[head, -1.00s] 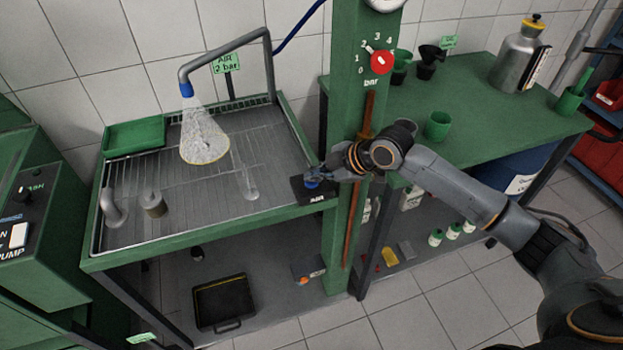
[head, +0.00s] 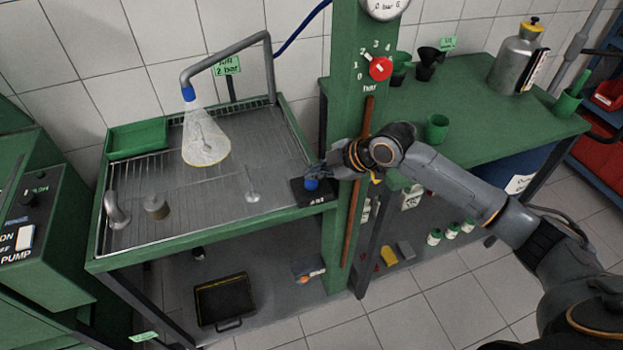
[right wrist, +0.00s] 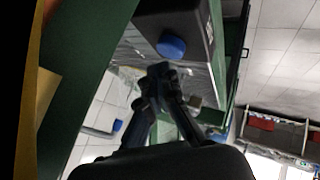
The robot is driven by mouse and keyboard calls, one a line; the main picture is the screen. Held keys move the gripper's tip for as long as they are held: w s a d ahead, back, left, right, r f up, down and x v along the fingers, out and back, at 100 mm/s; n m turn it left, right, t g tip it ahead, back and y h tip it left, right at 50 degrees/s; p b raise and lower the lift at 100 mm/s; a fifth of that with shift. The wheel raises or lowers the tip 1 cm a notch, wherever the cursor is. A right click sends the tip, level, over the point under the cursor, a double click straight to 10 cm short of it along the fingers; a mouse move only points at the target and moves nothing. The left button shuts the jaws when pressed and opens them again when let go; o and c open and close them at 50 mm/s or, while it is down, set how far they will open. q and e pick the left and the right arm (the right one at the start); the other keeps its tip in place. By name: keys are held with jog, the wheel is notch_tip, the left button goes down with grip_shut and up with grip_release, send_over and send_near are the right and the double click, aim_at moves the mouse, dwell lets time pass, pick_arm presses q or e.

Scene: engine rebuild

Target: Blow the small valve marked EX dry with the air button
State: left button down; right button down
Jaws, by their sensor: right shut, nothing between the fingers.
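A small valve (head: 252,188) stands head down on the grid of the wash tray (head: 130,250), stem up; its marking is too small to read. A pale, see-through air cone (head: 205,142) comes down from the nozzle (head: 187,92), to the left of the valve. The blue air button (head: 312,184) sits on a black box at the tray's right front corner. My right gripper (head: 314,172) is shut and empty, right by the button. In the right wrist view the shut fingertips (right wrist: 160,72) are just below the blue button (right wrist: 171,46), seemingly apart from it. My left gripper is out of view.
A grey elbow pipe (head: 116,212) and a brownish cylinder (head: 157,207) stand on the tray's left. A green post (head: 345,230) with a red knob (head: 380,68) rises beside my right arm. The bench (head: 480,115) on the right carries cups and a metal can (head: 518,55).

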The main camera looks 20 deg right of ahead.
aim_at(315, 184)
notch_tip(315, 184, up, 5)
jog(key=p, duration=0.4)
jog(key=shift+p, duration=0.4)
dwell(3.6)
